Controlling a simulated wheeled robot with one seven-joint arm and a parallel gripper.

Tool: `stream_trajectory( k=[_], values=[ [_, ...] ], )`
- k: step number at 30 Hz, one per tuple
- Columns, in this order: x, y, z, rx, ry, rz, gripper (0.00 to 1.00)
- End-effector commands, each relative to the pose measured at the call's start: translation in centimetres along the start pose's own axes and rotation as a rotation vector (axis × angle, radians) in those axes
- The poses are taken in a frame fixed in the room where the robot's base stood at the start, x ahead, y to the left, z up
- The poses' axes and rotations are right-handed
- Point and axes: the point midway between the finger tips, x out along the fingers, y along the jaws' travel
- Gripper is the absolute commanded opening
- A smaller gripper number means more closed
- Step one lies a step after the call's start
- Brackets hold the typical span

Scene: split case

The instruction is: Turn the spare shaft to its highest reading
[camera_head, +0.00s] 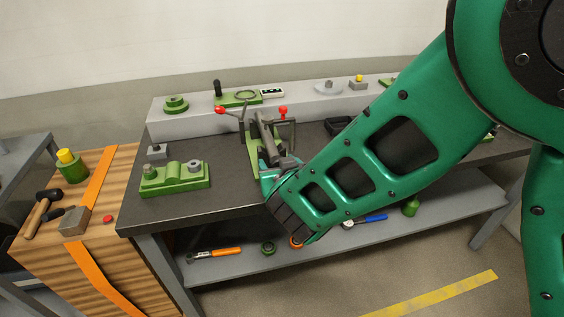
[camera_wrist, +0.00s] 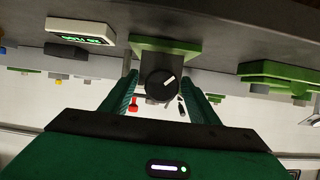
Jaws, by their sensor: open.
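In the wrist view a round black knob (camera_wrist: 160,84) with a white pointer line sits in front of a green block (camera_wrist: 166,46). The pointer slants to the upper right. My gripper (camera_wrist: 160,99) is open, with one green finger on each side of the knob; I cannot tell whether they touch it. A white display (camera_wrist: 80,35) with green digits stands to the left, its digits too blurred to read. In the head view a display (camera_head: 272,93) stands on the rear ledge. A grey shaft-like part (camera_head: 266,135) lies in a green fixture, where my arm hides the front.
Two red-ended levers (camera_head: 220,110) (camera_head: 283,111) rise around the fixture. A green split block (camera_head: 175,177) stands on the dark bench top (camera_head: 222,200) to the left. A wooden cabinet (camera_head: 102,250) with a mallet (camera_head: 40,212) is at far left. Tools lie on the lower shelf.

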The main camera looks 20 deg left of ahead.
Motion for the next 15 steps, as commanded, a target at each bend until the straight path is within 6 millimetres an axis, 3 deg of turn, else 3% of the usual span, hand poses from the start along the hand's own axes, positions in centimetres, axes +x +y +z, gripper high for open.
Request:
stream_trajectory(
  k=[3, 8, 15],
  values=[
    [-0.02, -0.01, 0.01, 0.000, 0.000, 0.000, 0.53],
    [-0.03, 0.01, 0.03, 0.000, -0.001, 0.000, 0.14],
    [-0.06, 0.34, 0.09, -0.008, -0.002, 0.008, 0.14]
  ],
)
